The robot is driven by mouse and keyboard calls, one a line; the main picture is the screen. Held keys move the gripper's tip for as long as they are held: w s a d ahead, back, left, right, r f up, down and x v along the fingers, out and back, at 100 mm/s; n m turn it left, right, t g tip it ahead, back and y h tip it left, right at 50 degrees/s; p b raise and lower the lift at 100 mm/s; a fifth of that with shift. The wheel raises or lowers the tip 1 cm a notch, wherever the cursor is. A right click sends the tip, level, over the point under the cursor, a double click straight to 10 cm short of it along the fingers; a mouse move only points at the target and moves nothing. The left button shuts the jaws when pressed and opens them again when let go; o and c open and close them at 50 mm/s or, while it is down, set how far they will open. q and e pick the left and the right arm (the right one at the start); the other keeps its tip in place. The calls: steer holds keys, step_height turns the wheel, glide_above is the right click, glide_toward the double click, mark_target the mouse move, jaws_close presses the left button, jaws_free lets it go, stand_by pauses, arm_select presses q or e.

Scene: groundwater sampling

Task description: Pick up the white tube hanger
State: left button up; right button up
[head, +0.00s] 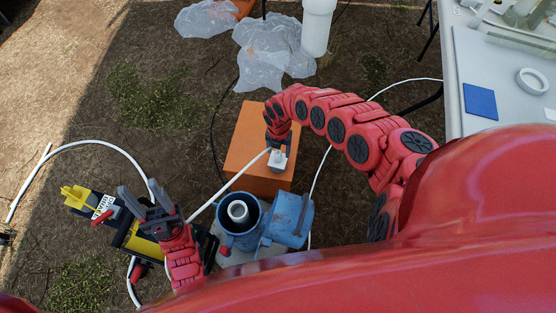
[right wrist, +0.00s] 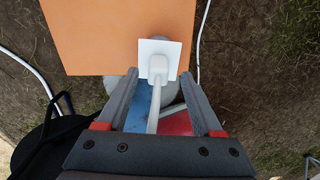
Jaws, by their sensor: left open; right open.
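The white tube hanger (head: 277,160) is a small white square plate with a rounded block, at the front of the orange box. A white tube runs from it down to the left. In the right wrist view the hanger (right wrist: 159,49) is just beyond my fingertips, with the tube passing between the fingers. My right gripper (right wrist: 159,74) is open around the tube; I cannot tell whether it touches. In the head view my right gripper (head: 278,143) is above the hanger, its fingers partly hidden. My left gripper (head: 148,200) is open and empty-looking at lower left, beside the yellow-black device.
The orange box (head: 245,135) stands under the right gripper. A blue well casing (head: 226,222) with a white inner pipe (head: 238,211) and a blue lid (head: 291,212) are below it. A yellow-black device (head: 82,200) is left. A table (head: 475,65) stands right. White hose crosses the ground.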

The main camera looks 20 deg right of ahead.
steer(key=shift+a+f+b, duration=0.1)
steer(key=shift+f+b, duration=0.25)
steer(key=shift+f, duration=1.15)
jaws_close()
